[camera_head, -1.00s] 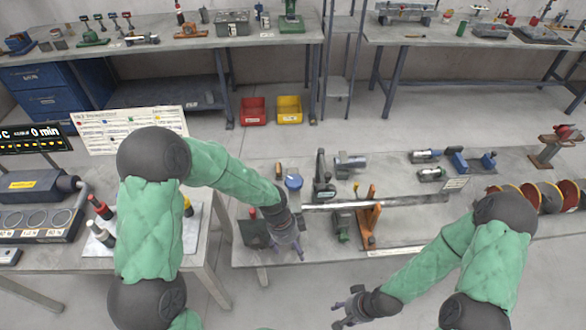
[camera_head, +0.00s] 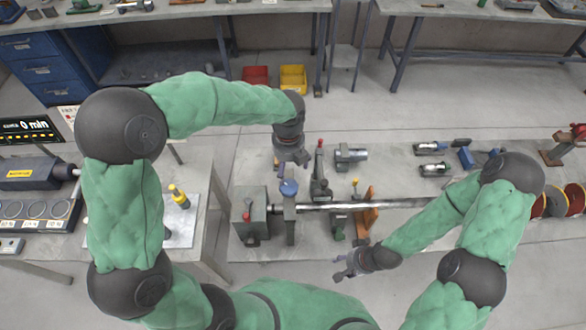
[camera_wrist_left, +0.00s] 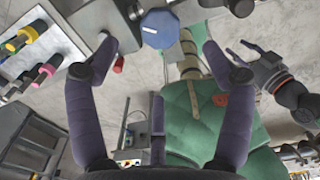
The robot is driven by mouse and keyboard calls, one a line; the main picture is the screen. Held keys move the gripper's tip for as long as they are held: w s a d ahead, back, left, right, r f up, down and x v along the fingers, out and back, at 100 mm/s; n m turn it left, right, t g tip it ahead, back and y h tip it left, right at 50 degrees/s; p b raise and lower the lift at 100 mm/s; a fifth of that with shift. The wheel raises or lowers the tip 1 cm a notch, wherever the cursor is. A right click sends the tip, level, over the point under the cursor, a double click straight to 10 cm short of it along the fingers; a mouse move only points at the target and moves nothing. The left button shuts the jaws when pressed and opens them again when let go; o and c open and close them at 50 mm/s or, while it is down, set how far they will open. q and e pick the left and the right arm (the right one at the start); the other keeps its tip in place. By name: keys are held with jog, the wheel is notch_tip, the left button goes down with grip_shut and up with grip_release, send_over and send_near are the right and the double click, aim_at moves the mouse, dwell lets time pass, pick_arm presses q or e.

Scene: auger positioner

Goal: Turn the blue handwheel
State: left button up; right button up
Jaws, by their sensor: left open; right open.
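The blue handwheel (camera_head: 289,187) sits on top of a grey upright post near the left end of the long steel shaft. In the left wrist view the blue handwheel (camera_wrist_left: 160,28) is an octagonal blue knob beyond and between the fingertips, towards the top. My left gripper (camera_head: 289,163) hangs just behind the handwheel in the head view, pointing down. It shows open and empty in the left wrist view (camera_wrist_left: 175,48), with no finger visibly touching the wheel. My right gripper (camera_head: 345,268) is open and empty at the bench's front edge, to the right of the handwheel.
A grey block with a red knob (camera_head: 246,216) stands left of the post. A red-topped lever (camera_head: 320,150) stands close right of my left gripper. The steel shaft (camera_head: 400,205) and an orange bracket (camera_head: 368,212) lie further right.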

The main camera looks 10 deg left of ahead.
aim_at(289, 186)
pick_arm(q)
jog(key=f, duration=1)
jog(key=shift+s+f, duration=0.25)
jog(key=c, duration=1.1)
